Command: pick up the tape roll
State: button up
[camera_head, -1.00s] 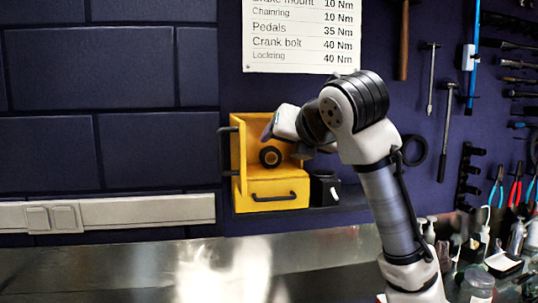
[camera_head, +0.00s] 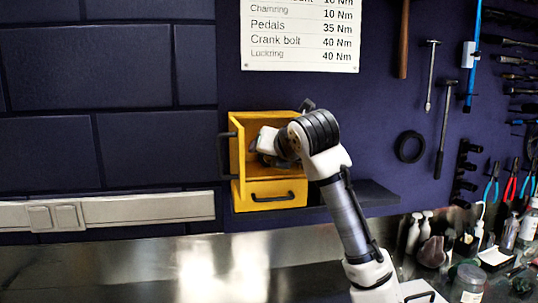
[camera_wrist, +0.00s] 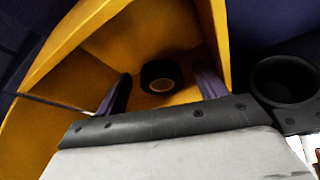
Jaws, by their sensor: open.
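The tape roll is a small black ring with a pale core (camera_wrist: 161,84). In the wrist view it lies inside the yellow cabinet (camera_wrist: 90,45), toward the back. In the head view my arm hides the roll. My gripper (camera_wrist: 165,74) is open, with one dark finger on each side of the roll in the wrist view. I cannot tell whether either finger touches it. In the head view my gripper (camera_head: 262,141) reaches into the open upper compartment of the yellow cabinet (camera_head: 245,195) from the right.
The cabinet has side walls close around my gripper, an open door with a black handle (camera_head: 226,155) at left, and a closed drawer (camera_head: 272,194) below. A black cup (camera_wrist: 284,80) stands just right of the cabinet. A dark shelf (camera_head: 375,193) extends right. Tools hang farther right.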

jog(key=shift+c, duration=0.4)
jog(key=c, duration=1)
jog(key=shift+a+r, duration=0.1)
jog(key=shift+r, duration=0.1)
